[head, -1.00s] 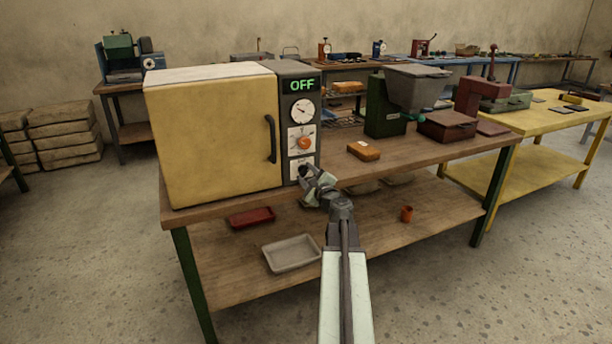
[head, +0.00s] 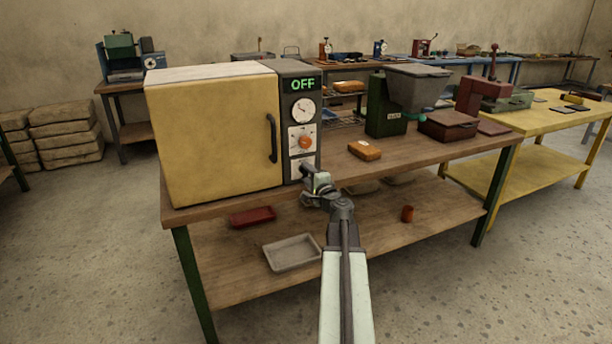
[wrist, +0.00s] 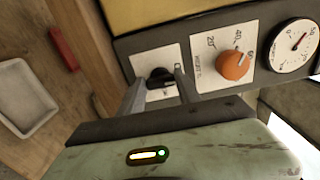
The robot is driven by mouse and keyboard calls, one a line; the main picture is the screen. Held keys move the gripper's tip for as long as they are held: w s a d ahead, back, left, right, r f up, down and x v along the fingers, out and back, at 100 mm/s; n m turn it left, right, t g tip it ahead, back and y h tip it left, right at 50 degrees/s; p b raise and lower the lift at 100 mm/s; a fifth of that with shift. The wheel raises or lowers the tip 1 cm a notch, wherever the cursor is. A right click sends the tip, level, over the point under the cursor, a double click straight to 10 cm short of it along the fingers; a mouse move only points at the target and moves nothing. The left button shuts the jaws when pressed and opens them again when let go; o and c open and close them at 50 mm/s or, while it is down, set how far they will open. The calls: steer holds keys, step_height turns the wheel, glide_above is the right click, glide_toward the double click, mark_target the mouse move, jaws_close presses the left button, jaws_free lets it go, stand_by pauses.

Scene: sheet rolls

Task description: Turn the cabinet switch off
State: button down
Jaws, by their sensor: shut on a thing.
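The yellow cabinet (head: 215,135) stands on the left end of the wooden bench, with a grey control panel on its right side. The display (head: 302,85) at the panel's top reads OFF in green. The black switch knob (wrist: 160,76) sits on a white plate low on the panel, in the wrist view. My gripper (head: 310,172) is at the lower panel and hides the switch in the head view. In the wrist view my gripper (wrist: 160,88) has one finger on each side of the knob and is shut on it.
An orange dial (wrist: 234,65) and a round gauge (wrist: 295,45) are beside the switch on the panel. The cabinet's dark door handle (head: 271,138) is left of the panel. An orange box (head: 364,150) lies on the bench to the right. A grey tray (head: 291,253) is on the lower shelf.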

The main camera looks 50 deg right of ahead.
steer(key=shift+w+a, duration=0.1)
stand_by(0.3)
steer(key=c, duration=0.8)
jaws_free()
steer(key=shift+c, duration=0.2)
steer(key=v, duration=0.8)
